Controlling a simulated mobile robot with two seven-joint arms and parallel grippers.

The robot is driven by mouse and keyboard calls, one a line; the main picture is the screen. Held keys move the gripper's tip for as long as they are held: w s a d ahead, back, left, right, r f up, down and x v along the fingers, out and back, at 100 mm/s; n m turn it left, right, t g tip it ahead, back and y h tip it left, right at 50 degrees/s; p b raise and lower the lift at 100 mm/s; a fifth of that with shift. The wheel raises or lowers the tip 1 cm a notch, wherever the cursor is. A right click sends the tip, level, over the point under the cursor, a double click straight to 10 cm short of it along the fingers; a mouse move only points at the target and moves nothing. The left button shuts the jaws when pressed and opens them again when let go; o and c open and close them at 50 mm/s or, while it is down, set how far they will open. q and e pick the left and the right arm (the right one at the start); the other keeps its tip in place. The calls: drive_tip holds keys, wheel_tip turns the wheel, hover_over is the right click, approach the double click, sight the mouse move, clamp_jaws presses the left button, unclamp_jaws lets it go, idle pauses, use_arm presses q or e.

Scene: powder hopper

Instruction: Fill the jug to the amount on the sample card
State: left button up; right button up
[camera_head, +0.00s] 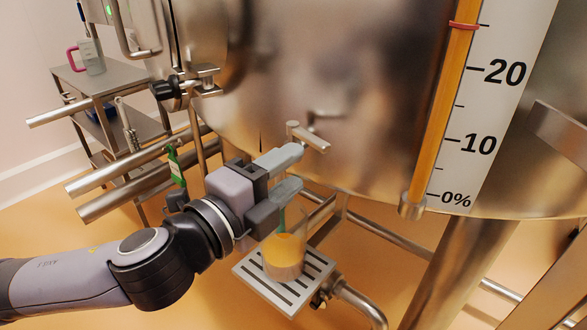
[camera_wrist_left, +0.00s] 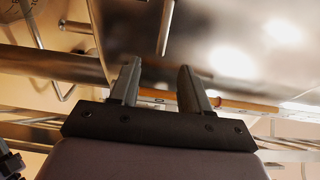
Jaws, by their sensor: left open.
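A clear jug (camera_head: 285,255) stands on a slatted drip tray (camera_head: 254,283) under the hopper (camera_head: 330,80). My left gripper (camera_head: 294,170) is open and empty, above the jug and just below a metal lever (camera_head: 308,137) on the hopper's front. In the left wrist view the two fingers (camera_wrist_left: 160,82) are apart, and a metal rod (camera_wrist_left: 166,27) shows beyond them. The gripper hides the jug's top and the outlet. I cannot make out a sample card. My right gripper is not in view.
A level gauge (camera_head: 480,110) marked in percent runs up the hopper's right side. A steel cart (camera_head: 120,75) at the back left bears a pink-handled jug (camera_head: 90,57). A green tag (camera_head: 176,166) hangs near the pipes (camera_head: 130,180). Hopper legs and pipes crowd the right.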

sight(319, 150)
use_arm(q)
drive_tip(key=x, duration=0.9)
drive_tip(key=c, duration=0.8)
